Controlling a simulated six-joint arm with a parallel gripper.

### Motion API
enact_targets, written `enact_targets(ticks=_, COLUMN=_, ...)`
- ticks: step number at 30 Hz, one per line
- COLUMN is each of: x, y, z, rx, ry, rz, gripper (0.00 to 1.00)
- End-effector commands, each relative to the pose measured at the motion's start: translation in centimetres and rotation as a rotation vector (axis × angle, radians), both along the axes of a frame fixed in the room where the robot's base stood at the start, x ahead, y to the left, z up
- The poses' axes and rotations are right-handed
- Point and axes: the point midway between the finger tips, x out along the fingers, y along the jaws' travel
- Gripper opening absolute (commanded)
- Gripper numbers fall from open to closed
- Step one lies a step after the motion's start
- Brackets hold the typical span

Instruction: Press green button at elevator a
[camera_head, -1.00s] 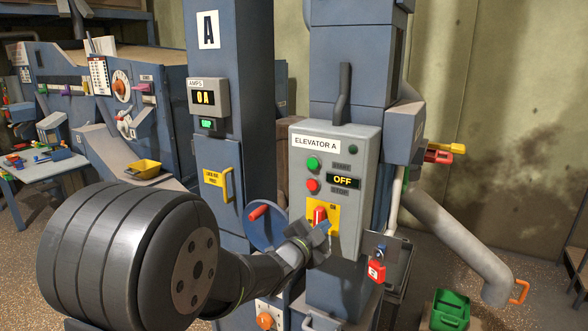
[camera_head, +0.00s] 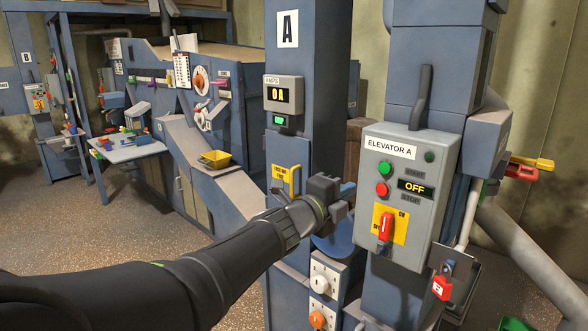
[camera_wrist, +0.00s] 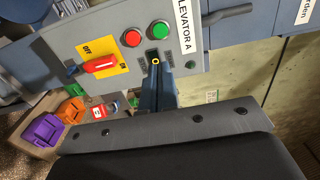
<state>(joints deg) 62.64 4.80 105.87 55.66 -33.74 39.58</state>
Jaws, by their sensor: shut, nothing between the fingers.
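The grey ELEVATOR A control box (camera_head: 410,205) is on the blue column, right of centre. Its green button (camera_head: 386,168) is the upper left one, with the red button (camera_head: 382,189) below it. The green button also shows in the wrist view (camera_wrist: 160,29). The display (camera_head: 415,188) reads OFF. A red switch handle (camera_head: 386,227) stands upright on its yellow plate. My gripper (camera_head: 347,201) is shut and empty, left of the box in the head view. In the wrist view its fingertips (camera_wrist: 155,64) overlap the display; contact cannot be told. The green button is unobstructed there.
A red padlock (camera_head: 441,287) hangs on a bracket at the box's lower right. A dark lever (camera_head: 422,98) rises above the box.

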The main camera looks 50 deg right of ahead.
Motion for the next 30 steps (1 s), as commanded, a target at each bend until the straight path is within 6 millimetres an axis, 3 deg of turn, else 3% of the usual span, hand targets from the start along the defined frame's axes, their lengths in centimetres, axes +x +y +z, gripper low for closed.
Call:
enact_targets(ticks=7, x=0.0, y=-0.3, z=-0.1, rx=0.0, ry=0.002, rz=-0.001, gripper=0.0)
enact_targets(ticks=11, x=-0.1, y=-1.5, z=0.0, rx=0.0, ry=0.002, rz=-0.003, gripper=0.0)
enact_targets(ticks=30, x=-0.1, y=-12.6, z=-0.1, rx=0.0, ry=0.003, rz=-0.002, gripper=0.0)
